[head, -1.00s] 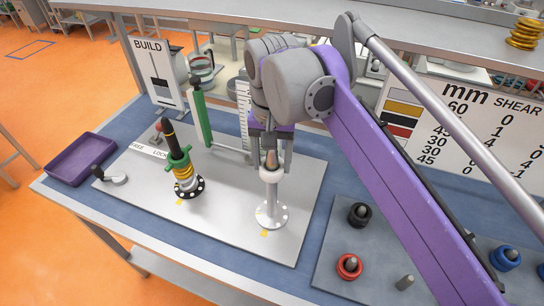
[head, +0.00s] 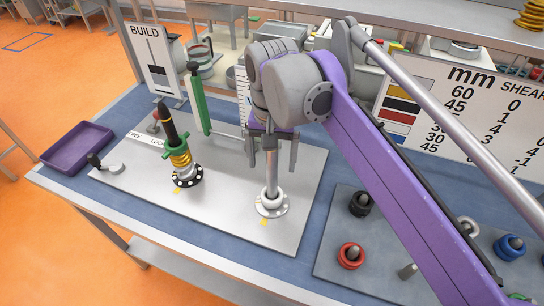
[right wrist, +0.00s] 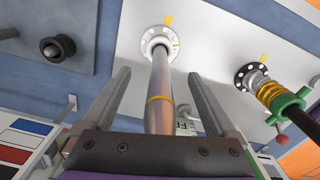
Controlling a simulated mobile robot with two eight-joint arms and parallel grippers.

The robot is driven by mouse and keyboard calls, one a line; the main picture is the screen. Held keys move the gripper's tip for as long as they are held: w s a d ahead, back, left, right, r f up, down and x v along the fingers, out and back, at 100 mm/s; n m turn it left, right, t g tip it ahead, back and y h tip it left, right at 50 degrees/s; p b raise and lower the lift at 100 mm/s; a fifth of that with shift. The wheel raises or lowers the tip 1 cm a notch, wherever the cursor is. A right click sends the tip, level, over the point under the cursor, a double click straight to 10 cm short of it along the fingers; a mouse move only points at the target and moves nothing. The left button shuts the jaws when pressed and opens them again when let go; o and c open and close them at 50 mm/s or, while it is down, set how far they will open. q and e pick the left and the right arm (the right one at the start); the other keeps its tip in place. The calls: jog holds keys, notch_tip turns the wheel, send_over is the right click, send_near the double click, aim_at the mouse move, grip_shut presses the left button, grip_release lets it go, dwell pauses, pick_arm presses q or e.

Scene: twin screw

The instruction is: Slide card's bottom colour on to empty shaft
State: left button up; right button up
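The BUILD card (head: 155,65) stands at the back left and shows a shaft with a dark block low on it. The right shaft (head: 271,178) is upright on a flanged base (head: 285,209). A white ring (head: 270,200) sits around its foot; it also shows in the right wrist view (right wrist: 158,40). My right gripper (head: 273,165) is open, its fingers on either side of the shaft above the ring and apart from it. The left shaft (head: 167,125) carries yellow coils (head: 181,162) and a green collar (head: 177,149). My left gripper is not in view.
A purple tray (head: 77,148) lies at the left.

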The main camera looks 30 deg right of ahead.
jog(key=shift+r, duration=0.1)
notch_tip(320, 180, up, 11)
jog(key=shift+f+p, duration=0.2)
jog(key=shift+p, duration=0.5)
